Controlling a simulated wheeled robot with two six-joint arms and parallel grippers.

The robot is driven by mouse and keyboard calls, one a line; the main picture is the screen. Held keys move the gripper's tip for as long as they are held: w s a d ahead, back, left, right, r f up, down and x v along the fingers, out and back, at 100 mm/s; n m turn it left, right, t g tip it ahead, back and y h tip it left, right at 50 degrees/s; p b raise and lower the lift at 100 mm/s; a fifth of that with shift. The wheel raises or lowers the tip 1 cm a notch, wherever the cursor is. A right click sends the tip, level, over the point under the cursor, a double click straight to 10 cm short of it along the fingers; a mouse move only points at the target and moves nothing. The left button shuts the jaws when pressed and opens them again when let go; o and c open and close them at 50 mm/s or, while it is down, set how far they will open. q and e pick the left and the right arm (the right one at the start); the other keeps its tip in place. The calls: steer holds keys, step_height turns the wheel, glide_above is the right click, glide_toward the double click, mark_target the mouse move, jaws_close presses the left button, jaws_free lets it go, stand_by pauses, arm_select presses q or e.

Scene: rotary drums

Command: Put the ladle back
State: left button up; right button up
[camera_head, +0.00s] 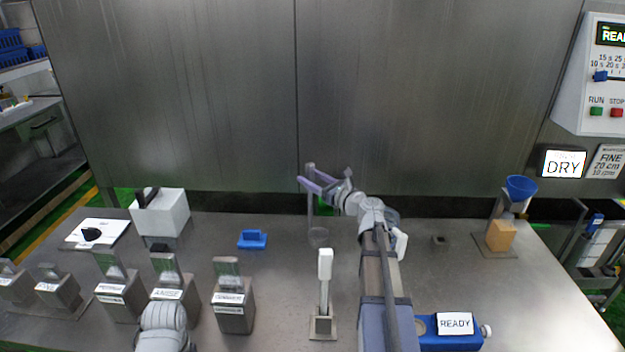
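A post with a white top (325,264) stands on a small square base nearer to me, below the ladle in the picture. It may be a ladle stand. Only part of my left arm shows at the bottom left; its gripper is out of view.
Several labelled metal containers (233,304) stand at the left. A white box (160,213) and a blue block (252,239) are farther back. A blue unit with a READY sign (455,324) is at the front right. A blue funnel (521,187) stands at the right. A steel wall backs the table.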

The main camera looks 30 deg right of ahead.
steer(key=shift+r+p, duration=0.25)
steer(key=shift+p, duration=0.05)
steer(key=v, duration=1.2)
